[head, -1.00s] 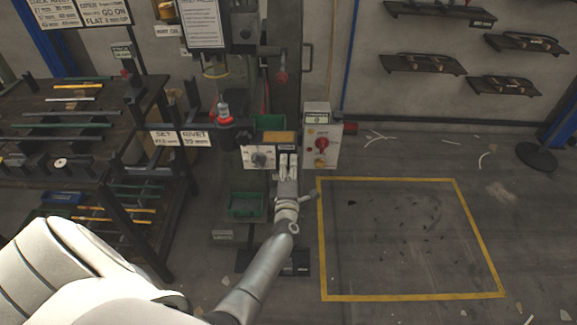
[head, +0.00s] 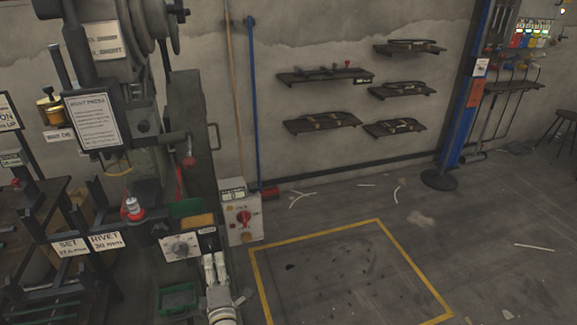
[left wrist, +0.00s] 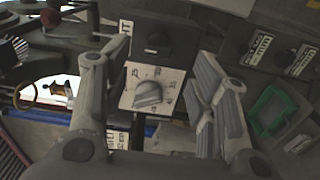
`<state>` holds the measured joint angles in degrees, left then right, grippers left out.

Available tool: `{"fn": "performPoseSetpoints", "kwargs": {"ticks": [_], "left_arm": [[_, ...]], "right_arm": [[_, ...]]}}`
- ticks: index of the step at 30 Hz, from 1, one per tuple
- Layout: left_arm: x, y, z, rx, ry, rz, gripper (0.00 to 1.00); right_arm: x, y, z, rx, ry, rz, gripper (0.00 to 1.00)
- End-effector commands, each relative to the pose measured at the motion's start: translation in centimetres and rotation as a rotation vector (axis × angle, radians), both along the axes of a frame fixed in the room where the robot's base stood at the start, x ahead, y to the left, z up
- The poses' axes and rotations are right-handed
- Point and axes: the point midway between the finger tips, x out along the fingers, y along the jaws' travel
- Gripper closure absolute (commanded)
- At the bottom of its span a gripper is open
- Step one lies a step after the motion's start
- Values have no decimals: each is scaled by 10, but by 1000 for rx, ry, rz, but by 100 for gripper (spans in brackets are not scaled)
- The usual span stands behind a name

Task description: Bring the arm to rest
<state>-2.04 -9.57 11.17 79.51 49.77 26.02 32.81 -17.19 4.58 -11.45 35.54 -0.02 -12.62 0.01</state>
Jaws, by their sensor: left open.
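My left gripper (head: 214,266) is at the lower middle of the head view, in front of the rivet press. It is open and empty, and it also shows in the left wrist view (left wrist: 160,100) with its fingers spread. Between the fingers, in the left wrist view, is a white dial plate with a grey knob (left wrist: 148,94); the fingers look clear of the knob. The same dial (head: 181,248) shows on the press front in the head view, just left of the gripper. My right gripper is in neither view.
A control box (head: 240,218) with a red knob stands right of the gripper. A green bin (head: 178,298) sits below the dial. The yellow floor frame (head: 408,262) encloses open floor. Wall shelves (head: 326,75) hang behind, and a blue post (head: 460,120) stands at the right.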

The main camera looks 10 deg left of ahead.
Motion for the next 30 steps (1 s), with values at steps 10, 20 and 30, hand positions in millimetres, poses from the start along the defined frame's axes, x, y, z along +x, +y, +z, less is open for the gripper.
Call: {"fn": "performPoseSetpoints", "kwargs": {"ticks": [10,20,30], "left_arm": [[-35,-74,-132,299,424,-345,46],[-197,-136,-315,728,987,-922,46],[-410,-116,-409,1060,1394,-1490,46]], "right_arm": [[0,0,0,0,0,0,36],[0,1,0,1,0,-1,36],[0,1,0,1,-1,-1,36]]}}
